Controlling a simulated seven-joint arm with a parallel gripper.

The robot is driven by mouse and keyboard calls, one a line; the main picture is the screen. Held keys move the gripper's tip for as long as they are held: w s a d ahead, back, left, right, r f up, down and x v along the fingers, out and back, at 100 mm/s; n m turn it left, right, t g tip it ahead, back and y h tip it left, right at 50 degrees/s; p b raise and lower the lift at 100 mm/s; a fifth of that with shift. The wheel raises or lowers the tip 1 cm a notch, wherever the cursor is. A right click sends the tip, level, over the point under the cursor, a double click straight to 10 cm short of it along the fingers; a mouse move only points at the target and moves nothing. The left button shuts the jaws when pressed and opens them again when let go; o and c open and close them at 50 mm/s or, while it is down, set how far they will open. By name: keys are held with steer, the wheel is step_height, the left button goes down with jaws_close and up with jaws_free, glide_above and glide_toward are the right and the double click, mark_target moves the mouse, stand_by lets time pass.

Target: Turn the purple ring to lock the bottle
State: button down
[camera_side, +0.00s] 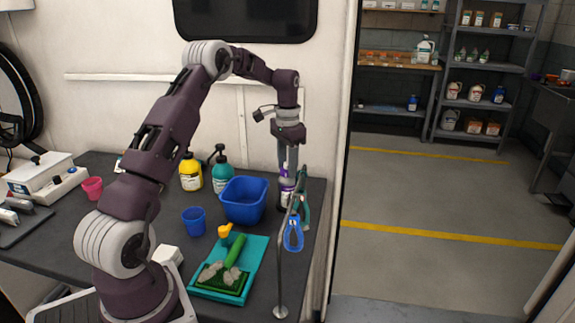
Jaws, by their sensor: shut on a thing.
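A bottle with a purple and white body (286,194) stands upright at the right end of the dark table, behind the metal stand. The purple ring (287,172) is at its top, small and partly covered by the fingers. My gripper (288,167) points straight down over the bottle, with its fingers shut on the purple ring. The ring's exact turn angle is too small to tell.
A blue bin (244,201) stands left of the bottle. A metal stand (283,265) with a blue loop (293,234) and a teal-handled tool rises close in front. A teal tray (205,292) with a green brush, a blue cup (194,221) and a yellow bottle (190,172) are further left.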

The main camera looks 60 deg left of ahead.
stand_by(0.4)
steer(key=c, duration=0.9)
jaws_free()
step_height(320, 180, up, 7)
steer(key=shift+r, duration=0.1)
